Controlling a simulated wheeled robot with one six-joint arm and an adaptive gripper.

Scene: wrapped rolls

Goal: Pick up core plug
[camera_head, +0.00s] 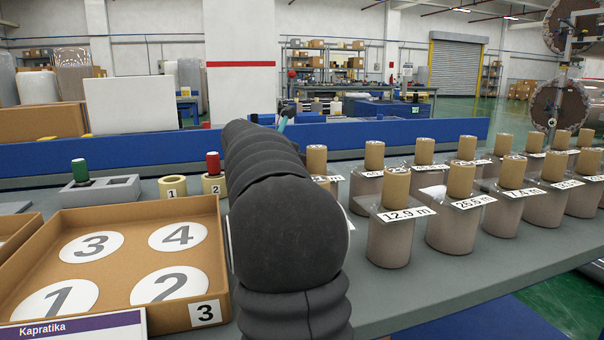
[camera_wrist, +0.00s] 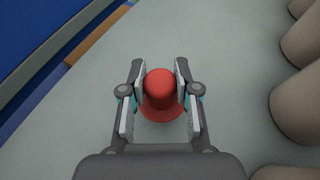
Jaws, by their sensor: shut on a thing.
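A red core plug (camera_wrist: 159,90) with a round top and a wider flange sits between the pads of my gripper (camera_wrist: 161,84) in the wrist view. My gripper is shut on it, with one finger on each side. Grey surface shows around the plug; its height above the surface is hard to tell. In the head view my dark arm hides the held plug and most of the gripper. Another red plug (camera_head: 213,163) stands in the core marked 2 (camera_head: 215,186). A green plug (camera_head: 80,170) stands in a grey holder (camera_head: 100,194).
Several wrapped rolls (camera_head: 389,242) with length labels stand on the grey bench (camera_head: 430,285) at right. A cardboard tray (camera_head: 190,245) with numbered circles lies at left. A core marked 1 (camera_head: 172,187) is beside core 2. A blue barrier (camera_head: 430,131) runs behind.

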